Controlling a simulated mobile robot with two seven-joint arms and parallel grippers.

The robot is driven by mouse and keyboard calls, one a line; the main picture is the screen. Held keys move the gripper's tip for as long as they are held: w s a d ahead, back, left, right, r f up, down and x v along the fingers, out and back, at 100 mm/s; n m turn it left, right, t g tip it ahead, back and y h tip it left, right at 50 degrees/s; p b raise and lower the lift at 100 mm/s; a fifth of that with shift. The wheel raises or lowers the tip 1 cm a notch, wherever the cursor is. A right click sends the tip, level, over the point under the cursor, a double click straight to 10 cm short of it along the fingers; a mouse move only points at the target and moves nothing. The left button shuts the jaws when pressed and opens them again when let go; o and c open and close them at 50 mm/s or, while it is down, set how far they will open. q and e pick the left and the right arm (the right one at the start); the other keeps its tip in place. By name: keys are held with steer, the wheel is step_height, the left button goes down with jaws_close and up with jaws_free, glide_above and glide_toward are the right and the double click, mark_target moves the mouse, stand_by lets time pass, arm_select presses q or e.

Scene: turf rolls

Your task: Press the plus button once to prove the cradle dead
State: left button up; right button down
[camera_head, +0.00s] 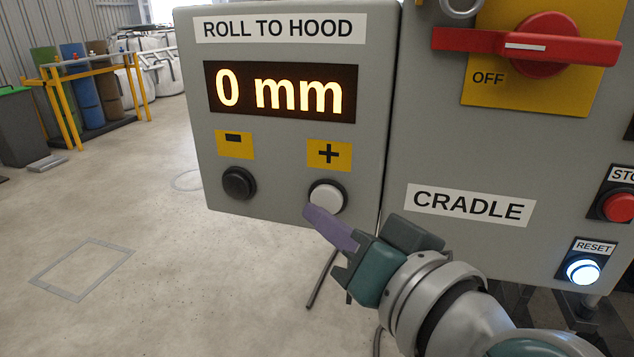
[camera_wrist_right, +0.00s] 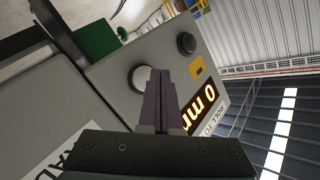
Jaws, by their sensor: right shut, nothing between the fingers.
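The plus button (camera_head: 327,197) is a white round cap in a black ring, below a yellow plus label (camera_head: 329,153) on a grey box. My right gripper (camera_head: 312,212) is shut and empty, its purple fingertips just below and left of the button. In the right wrist view the shut fingers (camera_wrist_right: 162,85) overlap the edge of the white button (camera_wrist_right: 140,77). I cannot tell whether they touch it. The display (camera_head: 280,91) reads 0 mm under a ROLL TO HOOD label. The CRADLE panel (camera_head: 469,205) is to the right. My left gripper is not in view.
A black minus button (camera_head: 238,183) is left of the plus button. On the CRADLE panel are a red rotary handle (camera_head: 527,45) by OFF, a red stop button (camera_head: 619,207) and a lit RESET button (camera_head: 582,271). The floor at left is mostly open.

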steer(key=shift+w, duration=0.1)
steer(key=shift+w+d, duration=0.1)
steer(key=shift+w, duration=0.2)
steer(key=shift+w+d, duration=0.15)
steer(key=shift+w, duration=0.25)
stand_by(0.9)
steer(key=shift+s, duration=0.1)
steer(key=shift+s+a+p, duration=0.25)
steer(key=shift+s+p, duration=0.1)
steer(key=shift+s, duration=0.3)
steer(key=shift+s+a+p, duration=0.25)
steer(key=shift+s+p, duration=0.15)
steer(key=shift+s, duration=0.4)
steer(key=shift+s+a+p, duration=0.3)
steer(key=shift+s+p, duration=0.1)
steer(key=shift+s, duration=0.4)
steer(key=shift+s+a+p, duration=0.25)
steer(key=shift+s+p, duration=0.15)
steer(key=shift+s, duration=0.4)
